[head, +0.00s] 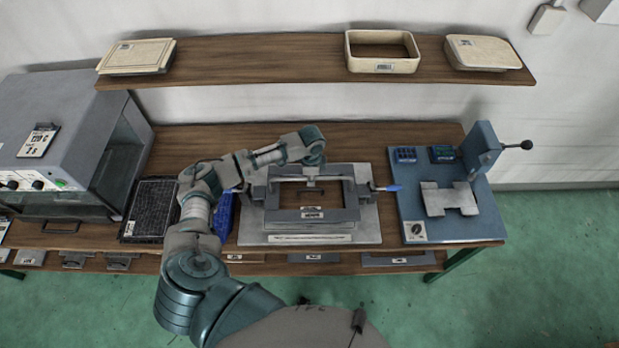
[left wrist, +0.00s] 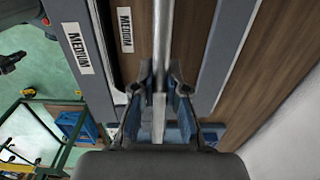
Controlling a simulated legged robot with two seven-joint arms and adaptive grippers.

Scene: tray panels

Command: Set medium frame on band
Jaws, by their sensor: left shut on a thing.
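The medium frame (head: 330,214) is a grey rectangular frame with a MEDIUM label and a metal bar across it. It appears over a light grey plate (head: 362,232) on the bench; I cannot tell whether it touches. My left gripper (head: 313,163) is over the frame's far side. In the left wrist view the left gripper (left wrist: 160,82) is shut on the metal bar (left wrist: 161,35), and the frame's labelled rail (left wrist: 84,60) is at left. A second MEDIUM label lies on brown surface inside the frame. I cannot tell which part is the band. My right gripper is out of view.
A blue-tipped lever (head: 391,188) sticks out right of the frame. A blue fixture (head: 450,225) stands at right, a grey oven (head: 60,120) and dark tray (head: 150,207) at left. Tan trays sit on the upper shelf (head: 260,62). Bare bench shows behind the plate.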

